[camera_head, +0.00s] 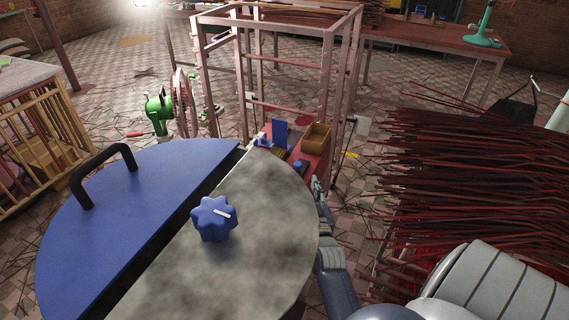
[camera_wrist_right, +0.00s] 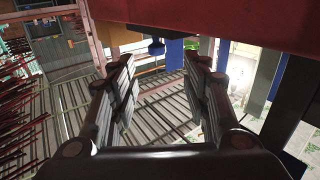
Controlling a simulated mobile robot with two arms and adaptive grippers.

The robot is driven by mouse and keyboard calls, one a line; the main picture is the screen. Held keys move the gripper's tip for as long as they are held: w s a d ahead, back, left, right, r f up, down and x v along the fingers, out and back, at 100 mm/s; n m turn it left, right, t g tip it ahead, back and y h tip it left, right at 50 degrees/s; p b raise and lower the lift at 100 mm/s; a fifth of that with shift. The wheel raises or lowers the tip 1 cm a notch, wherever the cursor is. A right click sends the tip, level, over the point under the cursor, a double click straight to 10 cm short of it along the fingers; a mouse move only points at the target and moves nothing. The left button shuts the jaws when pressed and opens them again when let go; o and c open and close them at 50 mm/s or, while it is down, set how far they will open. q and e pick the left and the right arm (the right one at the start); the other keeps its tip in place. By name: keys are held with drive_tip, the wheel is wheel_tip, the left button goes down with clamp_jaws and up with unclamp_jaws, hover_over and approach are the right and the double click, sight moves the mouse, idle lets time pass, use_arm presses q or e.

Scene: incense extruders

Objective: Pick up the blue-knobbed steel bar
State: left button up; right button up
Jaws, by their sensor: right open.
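The only blue knob I see clearly is a star-shaped one (camera_head: 213,219) on the large grey steel-like half-disc (camera_head: 265,245) close in the head view. I cannot make out a separate steel bar for certain. In the right wrist view a small dark blue knob-like piece (camera_wrist_right: 157,46) shows beyond the fingers, below a red edge. My right gripper (camera_head: 318,188) is at the right side of the small red table, partly hidden by the disc. In its wrist view the fingers (camera_wrist_right: 164,78) are apart with nothing between them. My left gripper is out of view.
The small red table (camera_head: 318,162) holds a brown box (camera_head: 316,137) and a blue upright piece (camera_head: 280,134). A pinkish metal frame (camera_head: 327,75) stands behind it. Dark red sticks (camera_head: 470,180) fill the right side. A green machine (camera_head: 159,112) stands at the left.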

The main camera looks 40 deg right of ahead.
sight(299, 166)
drive_tip(key=x, duration=0.5)
drive_tip(key=shift+w+d+r+p, duration=0.1)
drive_tip(key=shift+d+r+p, duration=0.05)
drive_tip(key=shift+p, duration=0.15)
drive_tip(key=shift+w+d, duration=0.1)
drive_tip(key=shift+w, duration=0.1)
drive_tip(key=p+x, duration=0.1)
drive_tip(key=x, duration=0.3)
drive_tip(key=shift+w+d, duration=0.2)
drive_tip(key=shift+d, duration=0.05)
drive_tip(key=shift+w+d, duration=0.1)
drive_tip(key=shift+w, duration=0.1)
drive_tip(key=c, duration=0.4)
clamp_jaws()
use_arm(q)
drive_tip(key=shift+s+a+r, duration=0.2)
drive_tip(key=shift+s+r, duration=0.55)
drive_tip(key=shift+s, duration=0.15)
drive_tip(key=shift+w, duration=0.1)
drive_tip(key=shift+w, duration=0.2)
